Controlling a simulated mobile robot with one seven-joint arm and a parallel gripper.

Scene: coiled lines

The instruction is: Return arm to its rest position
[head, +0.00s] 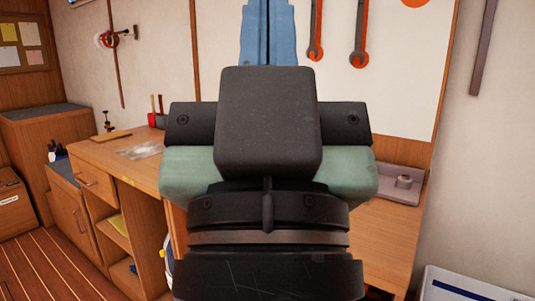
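My gripper (268,122) and wrist fill the middle of the head view, seen from behind. A dark block stands in front of a wide black crosspiece with a pale green part under it, above black ringed wrist links. The arm is held up in front of the workbench (118,170) and hides much of it. The fingertips do not show clearly, so I cannot tell their opening or whether anything is between them. A blue upright shape (267,32) shows just above the block; I cannot tell what it is.
Wrenches (360,36) and a red clamp (106,39) hang on the wall. A clear flat packet (140,152) lies on the bench's left part. A grey metal fixture (399,183) sits at right. A white and blue box (462,287) stands lower right. Wooden floor (55,272) is open at lower left.

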